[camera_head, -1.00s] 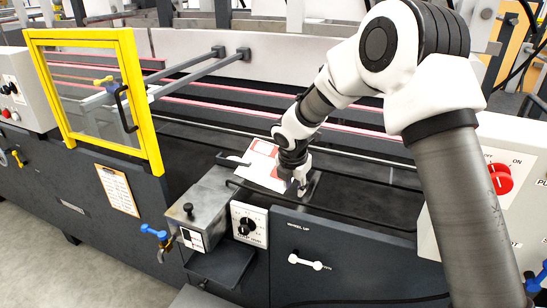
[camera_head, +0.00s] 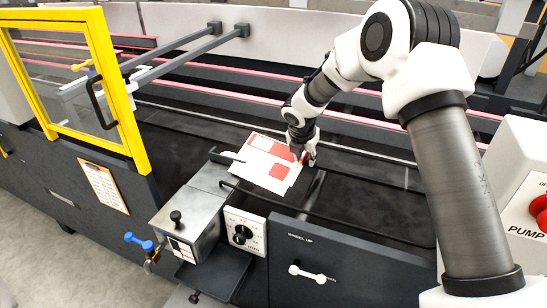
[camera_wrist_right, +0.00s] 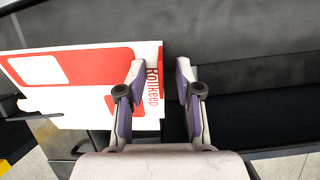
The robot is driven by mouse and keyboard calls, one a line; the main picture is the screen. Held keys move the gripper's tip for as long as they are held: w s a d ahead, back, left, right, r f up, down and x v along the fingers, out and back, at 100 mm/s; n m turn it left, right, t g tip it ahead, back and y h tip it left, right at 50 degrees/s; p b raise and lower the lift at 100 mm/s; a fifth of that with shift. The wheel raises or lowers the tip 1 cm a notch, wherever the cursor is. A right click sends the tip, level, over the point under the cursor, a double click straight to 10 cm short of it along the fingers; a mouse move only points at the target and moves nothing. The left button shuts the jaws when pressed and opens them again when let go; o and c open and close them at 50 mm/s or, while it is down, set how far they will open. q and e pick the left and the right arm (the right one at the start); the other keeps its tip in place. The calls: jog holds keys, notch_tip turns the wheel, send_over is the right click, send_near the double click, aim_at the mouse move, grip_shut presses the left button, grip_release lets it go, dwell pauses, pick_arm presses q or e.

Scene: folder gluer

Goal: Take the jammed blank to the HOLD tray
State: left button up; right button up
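The jammed blank (camera_head: 262,160), a flat white and red carton sheet, lies on the dark belt of the machine, beside the metal box at its front. My right gripper (camera_head: 306,160) is at the blank's right end in the head view. In the right wrist view, the gripper (camera_wrist_right: 161,70) is open, with the blank's printed edge (camera_wrist_right: 70,80) between its fingers. The left finger overlaps the blank and the right finger is beyond its edge. I cannot tell whether either finger touches it. My left gripper is out of view. I see no tray marked HOLD.
A yellow-framed clear guard (camera_head: 75,80) stands at the left. The metal box (camera_head: 190,218) and a dial (camera_head: 243,233) are at the front. A thin dark rod (camera_head: 290,208) runs along the belt's front edge. A panel with a red knob (camera_head: 540,212) is at the right.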

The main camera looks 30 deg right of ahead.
jog(key=shift+s+a+r, duration=0.15)
jog(key=shift+s+r, duration=0.1)
jog(key=shift+c, duration=1.4)
grip_shut()
